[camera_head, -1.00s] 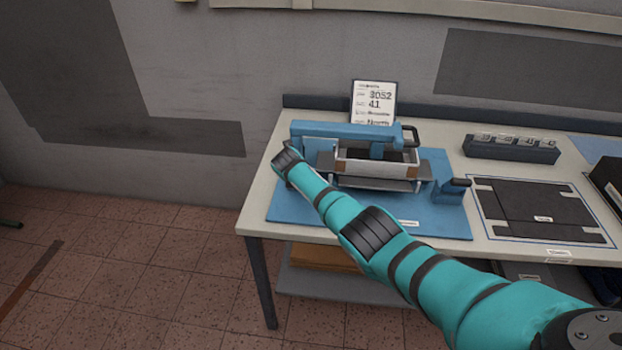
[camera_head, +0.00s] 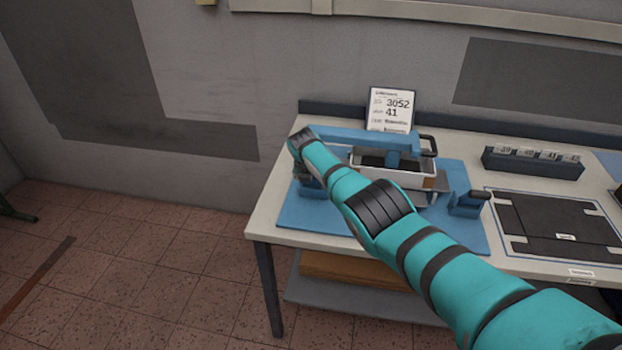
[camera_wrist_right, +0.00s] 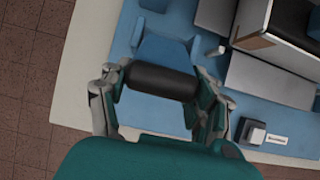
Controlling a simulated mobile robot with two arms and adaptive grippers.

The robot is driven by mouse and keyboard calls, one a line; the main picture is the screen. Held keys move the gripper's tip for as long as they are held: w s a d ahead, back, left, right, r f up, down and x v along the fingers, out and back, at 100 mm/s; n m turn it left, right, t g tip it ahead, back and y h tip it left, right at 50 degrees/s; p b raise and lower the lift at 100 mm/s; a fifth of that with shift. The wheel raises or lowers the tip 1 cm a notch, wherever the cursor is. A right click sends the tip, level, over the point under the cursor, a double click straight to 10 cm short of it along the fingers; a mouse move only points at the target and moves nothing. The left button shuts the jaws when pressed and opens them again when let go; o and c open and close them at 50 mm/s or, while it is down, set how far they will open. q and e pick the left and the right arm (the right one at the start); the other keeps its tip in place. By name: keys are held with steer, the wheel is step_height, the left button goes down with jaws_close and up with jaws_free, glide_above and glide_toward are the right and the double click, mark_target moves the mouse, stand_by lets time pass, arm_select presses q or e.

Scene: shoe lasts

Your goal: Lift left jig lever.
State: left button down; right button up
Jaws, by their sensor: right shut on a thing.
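The left jig lever shows in the right wrist view as a blue arm (camera_wrist_right: 165,48) with a black cylindrical handle (camera_wrist_right: 160,80). My right gripper (camera_wrist_right: 158,86) is shut on this handle, with a finger at each end of it. In the head view the blue jig (camera_head: 345,136) stands on a blue mat (camera_head: 300,212) at the left end of the table. My right arm reaches across from the lower right and hides the lever and gripper there. The right jig lever (camera_head: 468,204), with a dark handle, stands at the mat's right side. My left gripper is not in view.
A white-walled box (camera_head: 395,174) with a dark inside sits in the jig. A sign card (camera_head: 390,108) stands behind it. A dark rack (camera_head: 533,163) and a black panel (camera_head: 555,225) are to the right. The floor left of the table (camera_head: 262,232) is clear.

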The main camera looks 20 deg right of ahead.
steer(key=o, duration=1.7)
steer(key=shift+w, duration=0.1)
steer(key=shift+r, duration=0.15)
steer(key=shift+s+a+r, duration=0.1)
steer(key=shift+s+r, duration=0.15)
steer(key=shift+r, duration=0.25)
steer(key=v, duration=1)
steer(key=shift+s+a+r, duration=0.1)
steer(key=shift+s+r, duration=0.05)
steer(key=shift+s, duration=0.1)
